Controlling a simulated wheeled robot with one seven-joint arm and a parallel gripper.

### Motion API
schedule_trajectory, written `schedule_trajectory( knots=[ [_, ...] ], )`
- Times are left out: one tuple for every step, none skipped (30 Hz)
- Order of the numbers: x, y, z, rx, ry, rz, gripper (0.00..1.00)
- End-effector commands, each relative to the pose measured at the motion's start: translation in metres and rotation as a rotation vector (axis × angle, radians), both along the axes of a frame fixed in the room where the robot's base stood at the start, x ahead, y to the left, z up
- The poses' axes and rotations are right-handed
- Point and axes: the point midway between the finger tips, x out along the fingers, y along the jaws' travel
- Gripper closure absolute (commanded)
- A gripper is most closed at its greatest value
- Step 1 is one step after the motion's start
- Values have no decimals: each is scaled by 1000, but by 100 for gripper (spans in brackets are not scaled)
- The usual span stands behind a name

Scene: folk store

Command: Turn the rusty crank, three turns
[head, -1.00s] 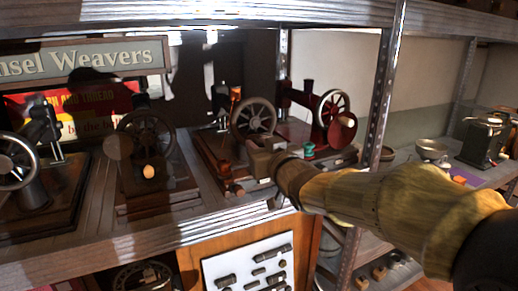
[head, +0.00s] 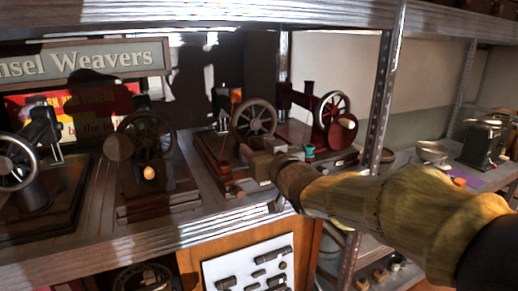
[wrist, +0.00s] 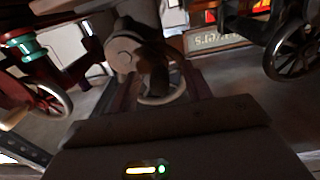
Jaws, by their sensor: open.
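A rust-brown spoked hand wheel (head: 254,118) stands upright on a machine with a wooden base (head: 213,155), in the middle of the shelf. I cannot make out its crank handle clearly, as my gripper covers the lower part. My gripper (head: 256,166) is open, just below and in front of this wheel. I cannot tell whether it touches anything. In the wrist view a machine with a round brown disc (wrist: 123,54) stands straight ahead of my gripper's dark body. Its wheel is partly hidden.
To the right is a red machine (head: 300,98) with a spoked wheel, beside a metal shelf post (head: 381,105). To the left stand a dark wheel with a wooden knob (head: 149,173) and another black machine (head: 40,130). The upper shelf (head: 250,12) hangs above.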

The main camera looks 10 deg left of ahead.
Motion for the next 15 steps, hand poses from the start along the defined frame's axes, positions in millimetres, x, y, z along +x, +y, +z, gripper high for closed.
schedule_trajectory(
  knots=[
    [-2,-2,1,0,-1,-1,51],
    [-4,-3,1,-1,-2,-1,51],
    [-6,-5,1,-1,-2,-1,51],
    [-8,-6,1,-2,-3,-1,51],
    [-9,-7,1,-2,-2,-1,51],
    [-11,-9,1,-2,-1,-2,51],
    [-13,-10,1,-2,-1,-2,51],
    [-15,-11,1,0,-1,-2,51],
    [-17,-12,1,-1,-1,-2,51],
    [-18,-13,1,-1,-1,-2,51],
    [-20,-14,1,-1,-1,-1,51],
    [-22,-15,1,-1,-2,-1,51],
    [-24,-16,1,-1,-2,-1,51],
    [-26,-17,1,-1,-2,0,51],
    [-28,-19,1,-2,-1,0,51]
  ],
)
